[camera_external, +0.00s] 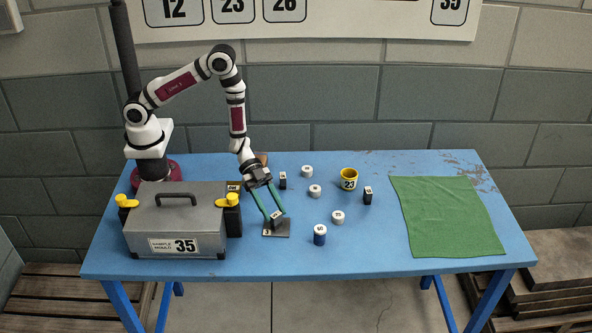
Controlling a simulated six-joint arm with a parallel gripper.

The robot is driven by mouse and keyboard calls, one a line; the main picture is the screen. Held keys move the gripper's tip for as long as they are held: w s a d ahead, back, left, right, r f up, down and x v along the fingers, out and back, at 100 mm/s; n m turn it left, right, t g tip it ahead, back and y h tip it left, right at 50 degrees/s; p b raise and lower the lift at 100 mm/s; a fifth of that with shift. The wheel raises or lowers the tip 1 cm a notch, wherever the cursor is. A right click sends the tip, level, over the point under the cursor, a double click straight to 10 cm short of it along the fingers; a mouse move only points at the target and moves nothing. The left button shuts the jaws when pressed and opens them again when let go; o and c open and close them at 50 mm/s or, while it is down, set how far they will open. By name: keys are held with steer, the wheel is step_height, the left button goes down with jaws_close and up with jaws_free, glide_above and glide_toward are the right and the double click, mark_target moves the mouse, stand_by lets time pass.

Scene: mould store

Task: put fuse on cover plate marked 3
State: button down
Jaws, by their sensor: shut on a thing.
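My gripper (271,213), with green fingers, is shut on a small dark block with a pale label on top, which I take as the fuse (277,219). The block is at a grey cover plate (284,233) lying on the table right of the grey case. Whether the block touches the plate or hangs just above it, I cannot tell. Another dark plate (234,186) lies behind the case, mostly hidden.
A grey case marked 35 (190,220) stands at left. Two dark labelled blocks (283,181) (368,196), several white round pieces (315,191), a blue cylinder with a white top (320,236) and a yellow cup marked 23 (349,179) stand on the table. A green cloth (446,216) lies right.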

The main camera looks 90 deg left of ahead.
steer(key=shift+c, duration=1.8)
jaws_free()
